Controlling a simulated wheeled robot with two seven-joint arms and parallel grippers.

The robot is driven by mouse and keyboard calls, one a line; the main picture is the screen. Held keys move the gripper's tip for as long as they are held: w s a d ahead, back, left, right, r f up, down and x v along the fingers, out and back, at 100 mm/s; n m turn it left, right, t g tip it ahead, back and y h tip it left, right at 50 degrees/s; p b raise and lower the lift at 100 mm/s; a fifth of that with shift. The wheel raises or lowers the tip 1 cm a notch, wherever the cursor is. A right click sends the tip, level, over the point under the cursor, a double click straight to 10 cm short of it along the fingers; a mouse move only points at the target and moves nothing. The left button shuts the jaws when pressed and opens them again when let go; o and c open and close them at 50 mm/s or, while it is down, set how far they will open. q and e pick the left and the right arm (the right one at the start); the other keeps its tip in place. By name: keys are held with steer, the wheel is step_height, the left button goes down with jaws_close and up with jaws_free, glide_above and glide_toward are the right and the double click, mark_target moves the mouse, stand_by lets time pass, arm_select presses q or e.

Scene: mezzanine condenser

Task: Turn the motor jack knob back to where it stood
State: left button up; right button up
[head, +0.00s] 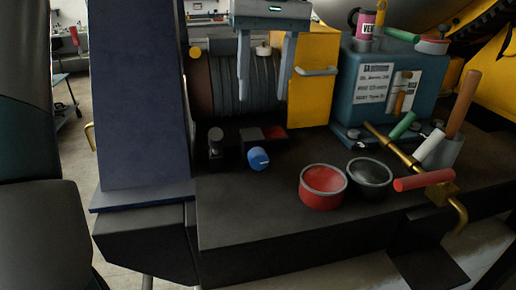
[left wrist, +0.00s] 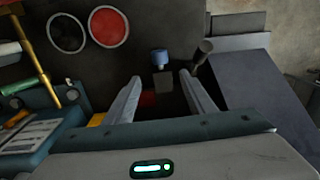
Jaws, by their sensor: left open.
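The blue motor jack knob (head: 258,158) sits low at the front of the dark finned motor (head: 228,88), on the end of a small dark block. A pale mark shows on its face; its exact angle is hard to tell. My left gripper (head: 264,88) hangs above and behind the knob, in front of the motor, fingers pointing down, open and empty. In the left wrist view the knob (left wrist: 160,57) lies just beyond the gap between the open fingertips (left wrist: 160,77), apart from them. My right gripper is not in view.
A dark post (head: 215,142) stands left of the knob. A red bowl (head: 322,187) and a black bowl (head: 370,178) stand to its right. A blue box (head: 385,85), a brass bar and several coloured rods crowd the right. The dark deck in front of the knob is clear.

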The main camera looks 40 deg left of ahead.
mark_target(258, 149)
arm_select(q)
steer(key=f+p, duration=0.1)
steer(key=f, duration=0.3)
steer(key=f+p, duration=0.1)
steer(key=f, duration=0.4)
steer(key=f+p, duration=0.1)
steer(key=f, duration=0.3)
steer(key=shift+s+a+f+p, duration=0.3)
steer(key=shift+s+a, duration=0.05)
steer(key=shift+s, duration=0.05)
steer(key=shift+f, duration=0.6)
steer(key=shift+c, duration=0.4)
steer(key=c, duration=0.9)
